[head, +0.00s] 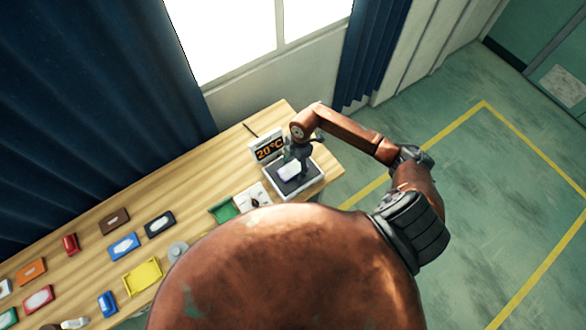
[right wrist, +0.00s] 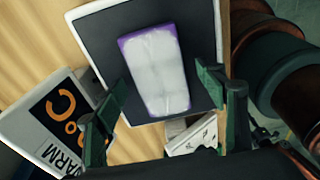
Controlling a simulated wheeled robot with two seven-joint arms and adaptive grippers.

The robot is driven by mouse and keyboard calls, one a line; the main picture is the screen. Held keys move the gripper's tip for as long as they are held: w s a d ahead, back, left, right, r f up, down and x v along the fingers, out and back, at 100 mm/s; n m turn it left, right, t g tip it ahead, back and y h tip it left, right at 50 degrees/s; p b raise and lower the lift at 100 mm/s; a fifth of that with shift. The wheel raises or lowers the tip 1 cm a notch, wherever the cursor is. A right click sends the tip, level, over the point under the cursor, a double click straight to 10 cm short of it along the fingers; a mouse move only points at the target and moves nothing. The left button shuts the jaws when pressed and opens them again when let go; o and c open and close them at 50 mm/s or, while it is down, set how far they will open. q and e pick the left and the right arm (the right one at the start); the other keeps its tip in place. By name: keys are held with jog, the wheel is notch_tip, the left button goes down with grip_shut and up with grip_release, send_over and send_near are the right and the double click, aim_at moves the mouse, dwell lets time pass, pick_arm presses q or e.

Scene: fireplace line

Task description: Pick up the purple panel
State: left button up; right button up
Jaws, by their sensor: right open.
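The purple panel (right wrist: 154,68) has a large white area on its face and purple along its edges. It lies on a dark plate with a white rim (right wrist: 216,50), which stands near the right end of the wooden table. In the head view the panel (head: 289,171) is partly hidden by my right gripper (head: 303,165). My right gripper (right wrist: 160,92) is open above it, with one green-padded finger on each side of the panel. I cannot see contact between the fingers and the panel. My left gripper is not in view.
A sign reading 20°C (head: 268,148) stands close behind the plate, left of my right gripper. A white printed card (head: 252,197) and a green tray (head: 223,211) lie to the left. Several coloured panels, such as a yellow one (head: 142,276), are spread over the table's left part.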

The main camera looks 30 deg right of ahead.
jog(key=shift+c, duration=0.7)
jog(key=c, duration=1.5)
jog(key=shift+r, duration=0.1)
jog(key=shift+c, duration=0.2)
